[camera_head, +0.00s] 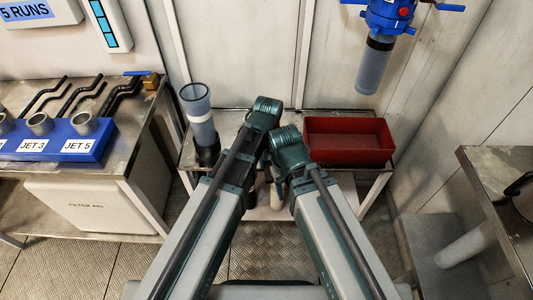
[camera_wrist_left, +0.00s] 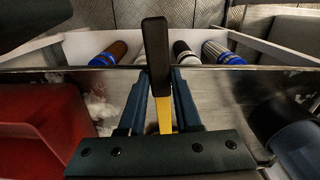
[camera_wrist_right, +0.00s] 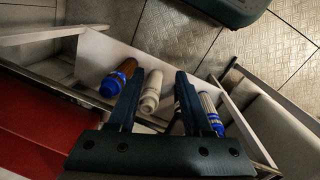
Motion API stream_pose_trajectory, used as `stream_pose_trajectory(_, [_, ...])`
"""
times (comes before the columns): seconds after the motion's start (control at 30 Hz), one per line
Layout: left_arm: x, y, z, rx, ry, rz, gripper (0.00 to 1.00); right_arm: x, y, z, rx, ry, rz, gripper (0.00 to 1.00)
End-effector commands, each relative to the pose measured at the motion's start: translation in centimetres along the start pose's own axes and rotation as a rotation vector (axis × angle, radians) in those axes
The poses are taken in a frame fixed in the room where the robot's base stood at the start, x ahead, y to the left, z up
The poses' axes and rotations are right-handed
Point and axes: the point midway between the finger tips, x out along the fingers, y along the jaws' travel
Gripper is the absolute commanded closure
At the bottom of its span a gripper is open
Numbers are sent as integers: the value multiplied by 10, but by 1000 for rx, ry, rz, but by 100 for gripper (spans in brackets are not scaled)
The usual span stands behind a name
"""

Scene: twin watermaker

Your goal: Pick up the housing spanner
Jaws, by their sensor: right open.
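The housing spanner (camera_wrist_left: 157,55) shows in the left wrist view as a black handle with a yellow shank running back between my fingers. My left gripper (camera_wrist_left: 160,78) has its fingertips close against both sides of the handle and appears shut on it. The spanner's far end is hidden behind the gripper body. My right gripper (camera_wrist_right: 158,78) is open and empty, above the bench's front edge with the lower shelf beneath. In the head view both grippers are mostly hidden by my wrists, side by side over the small metal bench.
A red tray (camera_head: 348,142) stands on the bench at right. A clear housing in a dark base (camera_head: 200,125) stands at its left end. Several cartridges, one with a blue end (camera_wrist_right: 112,84), lie on the lower shelf. A blue-headed filter (camera_head: 378,55) hangs on the wall.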

Motion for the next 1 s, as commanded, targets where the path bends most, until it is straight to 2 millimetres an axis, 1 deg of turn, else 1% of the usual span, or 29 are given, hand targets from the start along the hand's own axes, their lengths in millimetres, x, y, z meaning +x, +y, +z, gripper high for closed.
stream_pose_trajectory(0.03, [0, 0, 0, 0, 0, 0, 86, 0, 0, 0, 0, 0, 0, 50])
stream_pose_trajectory(0.1, [0, 0, 0, 0, 0, 0, 99, 0, 0, 0, 0, 0, 0, 50])
stream_pose_trajectory(0.13, [0, 0, 0, 0, 0, 0, 100, 0, 0, 0, 0, 0, 0, 50])
stream_pose_trajectory(1.0, [0, 0, 0, 0, 0, 0, 100, 0, 0, 0, 0, 0, 0, 50])
